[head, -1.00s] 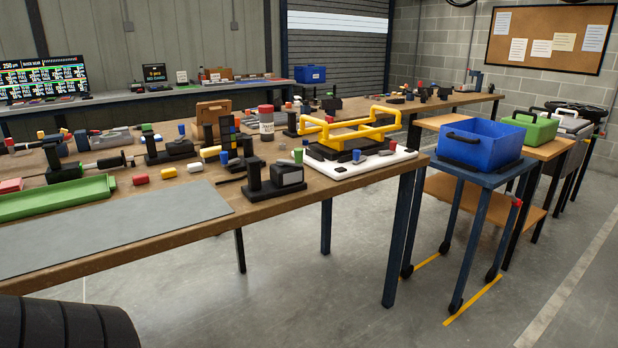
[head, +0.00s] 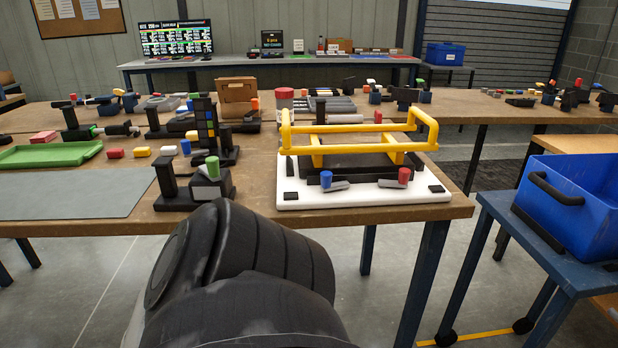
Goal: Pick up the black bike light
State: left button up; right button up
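I cannot single out the black bike light for certain. A small black boxy piece with a grey face (head: 210,184) sits on a black stand (head: 167,182) near the front edge of the wooden workbench (head: 262,211). A green-topped cylinder (head: 213,167) shows at that piece. Several other small black items stand farther back, too small to tell apart. Neither gripper shows. A large dark link of my own arm fills the bottom middle and hides part of the bench's front edge and the floor.
A yellow tube frame (head: 350,142) stands on a white board (head: 370,197) at the bench's right end. A green tray (head: 50,155) and a grey mat (head: 75,194) lie left. A blue crate (head: 575,200) stands on a blue table at right.

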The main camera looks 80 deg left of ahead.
aim_at(200, 191)
jog(key=i, duration=1.05)
jog(key=u, duration=3.1)
